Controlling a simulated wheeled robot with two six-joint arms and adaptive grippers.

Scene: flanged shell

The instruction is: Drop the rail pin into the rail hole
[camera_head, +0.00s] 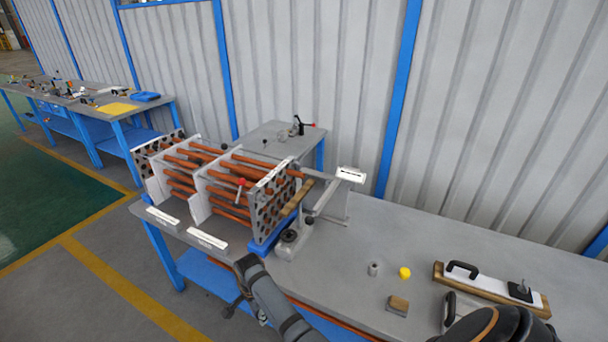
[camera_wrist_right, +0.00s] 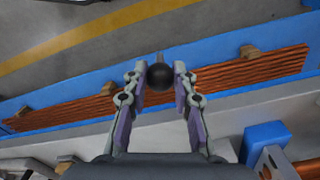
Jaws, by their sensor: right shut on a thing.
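My right gripper (camera_head: 236,306) hangs by the front edge of the workbench, left of centre in the head view. In the right wrist view its two fingers (camera_wrist_right: 159,88) are closed on the rail pin, whose dark round head (camera_wrist_right: 159,76) shows between the fingertips; a short thin stub sticks out beyond it. The pin cannot be made out in the head view. A grey rail (camera_head: 322,197) with a white label plate (camera_head: 350,175) is at the right end of the tube bundle (camera_head: 225,185). The rail hole is too small to make out. My left gripper is not in view.
The workbench (camera_head: 400,235) is fairly clear right of the bundle. It carries a small grey cylinder (camera_head: 373,269), a yellow knob (camera_head: 405,272), a wood-topped block (camera_head: 398,305) and a long handled board (camera_head: 490,288). Long copper-coloured rods (camera_wrist_right: 200,82) lie on the blue shelf below.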

